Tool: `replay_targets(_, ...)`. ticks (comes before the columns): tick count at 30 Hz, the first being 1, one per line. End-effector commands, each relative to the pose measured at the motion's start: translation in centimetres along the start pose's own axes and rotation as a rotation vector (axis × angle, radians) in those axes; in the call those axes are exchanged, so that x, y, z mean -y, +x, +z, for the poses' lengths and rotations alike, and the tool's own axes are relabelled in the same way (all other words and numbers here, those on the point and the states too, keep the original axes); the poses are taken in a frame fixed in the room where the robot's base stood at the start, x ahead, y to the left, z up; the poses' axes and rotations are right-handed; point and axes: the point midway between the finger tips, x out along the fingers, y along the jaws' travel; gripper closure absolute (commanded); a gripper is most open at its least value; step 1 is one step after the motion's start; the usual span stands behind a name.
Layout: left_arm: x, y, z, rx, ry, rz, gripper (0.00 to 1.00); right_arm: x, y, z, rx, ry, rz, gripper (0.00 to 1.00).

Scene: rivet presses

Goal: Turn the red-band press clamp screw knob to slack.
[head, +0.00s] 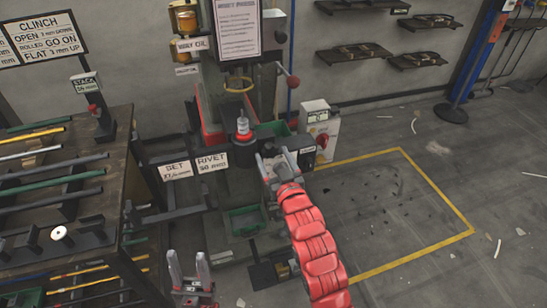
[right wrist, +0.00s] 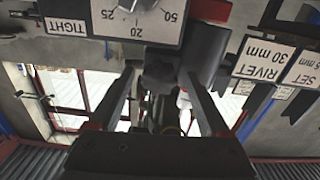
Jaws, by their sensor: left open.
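The press (head: 242,125) stands at the centre of the head view, with a red band round its ram above a dark cylinder. My right gripper (head: 277,160) is at its right side, close to a small label plate. In the right wrist view, upside down, my right gripper (right wrist: 158,74) has its fingers apart, with a dark part between or just behind the tips. I cannot make out the clamp screw knob there. A dial plate (right wrist: 110,22) and a "TIGHT" label (right wrist: 66,27) are just above the fingers. My left gripper (head: 190,272) is open and empty, low in the head view.
Signs reading SET and RIVET (head: 193,166) stick out left of the press. A rack of rods (head: 60,190) fills the left. A white box (head: 318,132) stands right of the press. A green bin (head: 245,220) is below.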

Motion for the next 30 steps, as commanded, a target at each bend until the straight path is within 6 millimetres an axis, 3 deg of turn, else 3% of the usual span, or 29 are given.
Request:
replay_targets(7,0.0,0.0,0.0,0.0,0.0,0.0,0.5,0.0,-0.2,0.0,-0.001,0.0,0.0,0.19)
replay_targets(11,0.0,-0.1,0.0,0.0,0.0,0.0,0.5,0.0,-1.5,0.1,-0.001,0.0,0.0,0.19)
replay_targets(21,0.0,-0.5,0.1,0.0,0.0,0.0,0.5,0.0,-9.1,0.0,-0.002,0.0,0.001,0.19)
replay_targets(30,0.2,4.1,-0.7,0.0,0.0,0.0,0.5,0.0,-14.1,-0.5,0.007,0.0,0.0,0.19)
